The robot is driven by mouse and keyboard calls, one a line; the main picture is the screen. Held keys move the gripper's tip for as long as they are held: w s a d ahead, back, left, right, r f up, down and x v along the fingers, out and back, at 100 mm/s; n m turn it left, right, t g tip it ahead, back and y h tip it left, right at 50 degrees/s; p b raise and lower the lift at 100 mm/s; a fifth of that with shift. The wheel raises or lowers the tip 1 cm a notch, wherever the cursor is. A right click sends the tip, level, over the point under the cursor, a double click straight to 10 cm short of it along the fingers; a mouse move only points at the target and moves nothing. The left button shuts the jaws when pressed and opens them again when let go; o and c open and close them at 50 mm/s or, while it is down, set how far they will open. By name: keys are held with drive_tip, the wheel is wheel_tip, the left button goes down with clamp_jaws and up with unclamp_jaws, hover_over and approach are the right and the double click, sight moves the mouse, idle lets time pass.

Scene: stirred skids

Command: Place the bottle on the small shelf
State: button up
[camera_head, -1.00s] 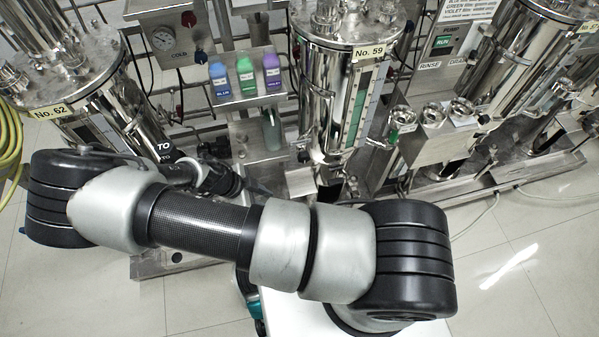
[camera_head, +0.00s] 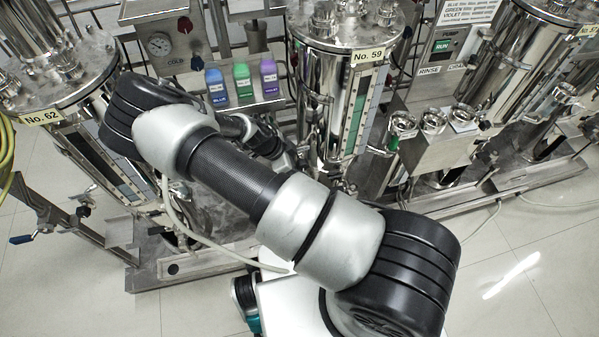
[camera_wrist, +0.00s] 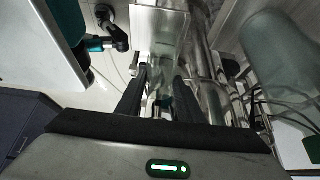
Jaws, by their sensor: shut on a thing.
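In the head view a small steel shelf (camera_head: 244,106) on the rack holds a blue bottle (camera_head: 216,88), a green bottle (camera_head: 243,81) and a violet bottle (camera_head: 269,78). My arm hides the space below it. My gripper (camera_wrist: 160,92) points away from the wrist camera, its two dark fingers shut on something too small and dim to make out. A large frosted grey-green rounded thing (camera_wrist: 285,55) is close by on the right of the wrist view, apart from the fingers; I cannot tell if it is a bottle.
Steel vessels No. 62 (camera_head: 45,95) and No. 59 (camera_head: 345,35) flank the shelf. A steel rinse unit (camera_head: 440,145) is at right. A steel block (camera_wrist: 160,30) lies beyond the fingers. Open floor (camera_head: 520,265) is at lower right.

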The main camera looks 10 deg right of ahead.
drive_tip(key=shift+s+a+f, duration=0.15)
drive_tip(key=shift+a+f, duration=0.05)
drive_tip(key=shift+f, duration=0.35)
drive_tip(key=o, duration=1.1)
drive_tip(key=shift+f, duration=0.1)
drive_tip(key=shift+c, duration=0.2)
